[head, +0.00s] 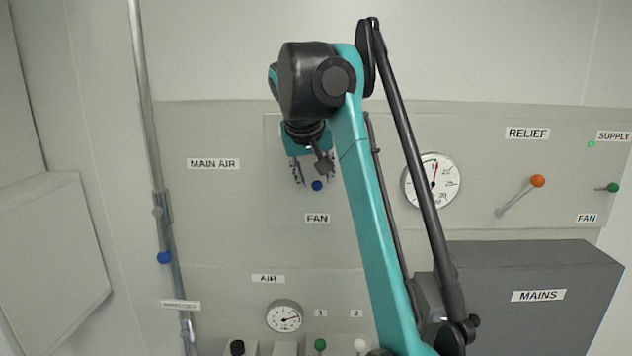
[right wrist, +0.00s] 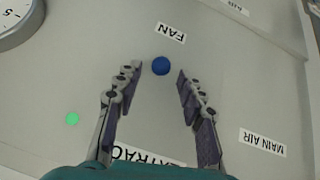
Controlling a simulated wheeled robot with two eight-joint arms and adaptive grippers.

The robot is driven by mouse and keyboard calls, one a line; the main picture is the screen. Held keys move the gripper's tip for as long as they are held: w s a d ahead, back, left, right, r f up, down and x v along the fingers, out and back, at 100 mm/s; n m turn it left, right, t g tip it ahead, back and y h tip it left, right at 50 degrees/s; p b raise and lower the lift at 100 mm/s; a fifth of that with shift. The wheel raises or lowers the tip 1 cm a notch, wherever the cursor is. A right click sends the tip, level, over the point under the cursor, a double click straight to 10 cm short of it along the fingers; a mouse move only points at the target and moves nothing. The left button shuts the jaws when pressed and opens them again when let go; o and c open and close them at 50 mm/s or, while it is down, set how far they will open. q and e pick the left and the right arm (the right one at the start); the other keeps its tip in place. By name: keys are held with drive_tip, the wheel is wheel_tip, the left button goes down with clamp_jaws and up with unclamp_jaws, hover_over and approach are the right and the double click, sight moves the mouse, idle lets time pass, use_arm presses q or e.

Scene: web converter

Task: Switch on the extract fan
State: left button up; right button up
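A small blue knob (head: 317,186) sits on the grey panel just above a FAN label (head: 317,218). In the right wrist view the blue knob (right wrist: 160,66) lies between my right gripper's two fingertips (right wrist: 158,72), with a gap on each side. A label partly hidden by the gripper there, starting "EXTRAC" (right wrist: 130,155), is on the same panel. My right gripper (head: 311,176) is open and empty, pointing at the panel around the knob; I cannot tell the exact depth. A green light (right wrist: 72,119) shows beside it in the wrist view. My left gripper is not in view.
A round gauge (head: 432,184), an orange-knobbed RELIEF lever (head: 538,181) and a green SUPPLY FAN knob (head: 613,187) are to the right. A grey MAINS box (head: 530,275) juts out below. A pipe with a blue-knobbed lever (head: 164,258) is at left.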

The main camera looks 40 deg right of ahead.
drive_tip(key=s+a+r, duration=0.1)
drive_tip(key=s+a, duration=0.8)
drive_tip(key=a, duration=0.1)
drive_tip(key=shift+r, duration=0.2)
drive_tip(key=shift+f, duration=0.1)
idle(0.4)
